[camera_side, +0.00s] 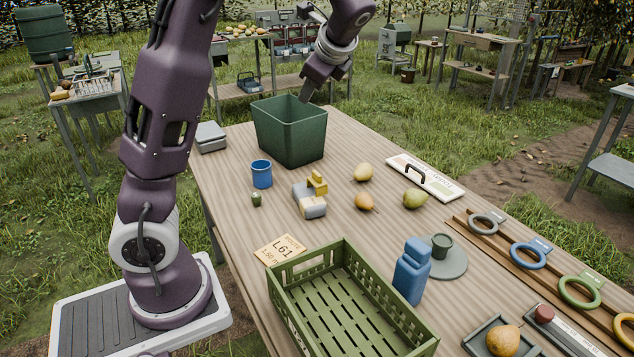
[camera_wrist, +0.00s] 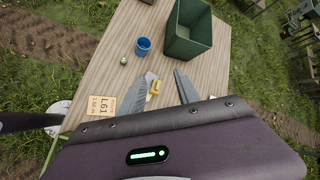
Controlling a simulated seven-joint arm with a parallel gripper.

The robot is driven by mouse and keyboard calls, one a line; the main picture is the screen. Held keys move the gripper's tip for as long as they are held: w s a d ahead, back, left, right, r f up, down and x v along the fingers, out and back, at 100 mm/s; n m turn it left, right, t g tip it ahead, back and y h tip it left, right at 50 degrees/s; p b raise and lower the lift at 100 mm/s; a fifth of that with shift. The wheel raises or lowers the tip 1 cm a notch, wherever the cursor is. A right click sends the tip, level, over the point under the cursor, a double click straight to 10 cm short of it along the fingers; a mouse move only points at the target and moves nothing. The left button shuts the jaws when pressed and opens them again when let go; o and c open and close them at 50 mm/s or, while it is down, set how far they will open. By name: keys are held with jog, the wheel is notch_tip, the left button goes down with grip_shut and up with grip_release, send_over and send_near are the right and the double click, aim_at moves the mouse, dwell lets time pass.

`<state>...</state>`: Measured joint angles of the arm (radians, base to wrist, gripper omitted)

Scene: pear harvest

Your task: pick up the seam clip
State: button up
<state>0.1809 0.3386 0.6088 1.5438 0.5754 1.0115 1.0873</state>
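I cannot tell for certain which thing is the seam clip. The likeliest is a small yellow piece (camera_side: 317,182) on or against a pale grey-and-white block (camera_side: 311,203) in the middle of the table. In the wrist view the yellow piece (camera_wrist: 154,87) shows beside the left finger, which hides part of the block. A small dark green piece (camera_side: 256,199) lies to the left of the block.
A tall green bin (camera_side: 284,140), a blue cup (camera_side: 261,175) and several pears stand around the block. In front are a green slotted crate (camera_side: 392,308), a blue bottle (camera_side: 411,272) and an L61 card (camera_side: 279,249). Rings on wooden rails (camera_side: 504,239) line the right edge.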

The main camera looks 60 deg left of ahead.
jog(key=w+a+r+m+g+y, duration=0.1)
jog(key=w+a+m+y, duration=0.5)
jog(key=w+a+m, duration=0.15)
send_near(313, 171)
jog(key=shift+n, duration=0.25)
jog(key=x, duration=0.2)
jog(key=w+x, duration=0.1)
jog(key=x, duration=0.1)
jog(key=shift+a+f, duration=0.15)
jog(key=shift+a, duration=0.1)
jog(key=x, duration=0.7)
jog(key=shift+s+f, duration=0.2)
jog(key=shift+f, duration=0.05)
jog(key=shift+c, duration=0.5)
grip_shut()
